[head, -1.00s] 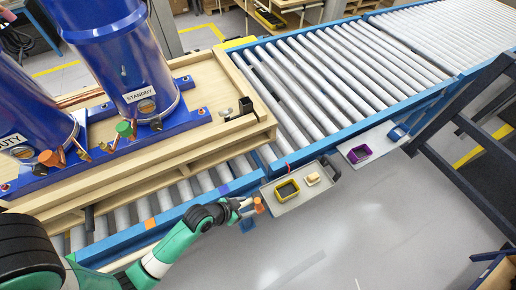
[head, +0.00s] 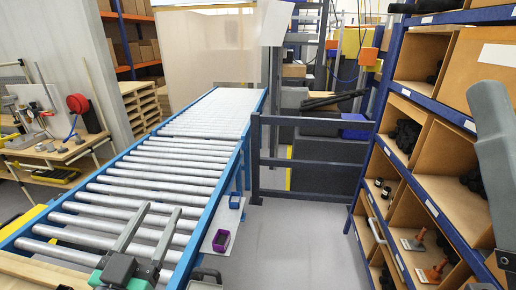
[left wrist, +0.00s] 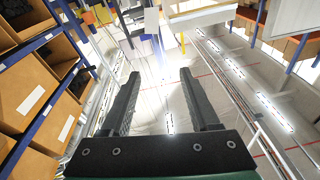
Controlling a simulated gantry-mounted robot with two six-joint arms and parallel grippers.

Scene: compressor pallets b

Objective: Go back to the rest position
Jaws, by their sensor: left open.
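My left gripper (head: 160,208) shows low in the head view, over the near part of the roller conveyor (head: 172,160). Its two grey fingers are spread and point up and away. The left wrist view shows the same gripper (left wrist: 158,75) open, with nothing between its dark fingers. It is in free air there, apart from the floor, shelves and rails. The compressor pallet is out of view, except perhaps a wooden edge at the lower left.
A shelf rack (head: 420,190) with wooden bins stands close on the right. A dark blue barrier (head: 312,160) stands beside the conveyor. A small side tray (head: 214,228) holds a purple bin (head: 221,240). A workbench (head: 58,150) stands at left. Grey floor (head: 290,240) between is clear.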

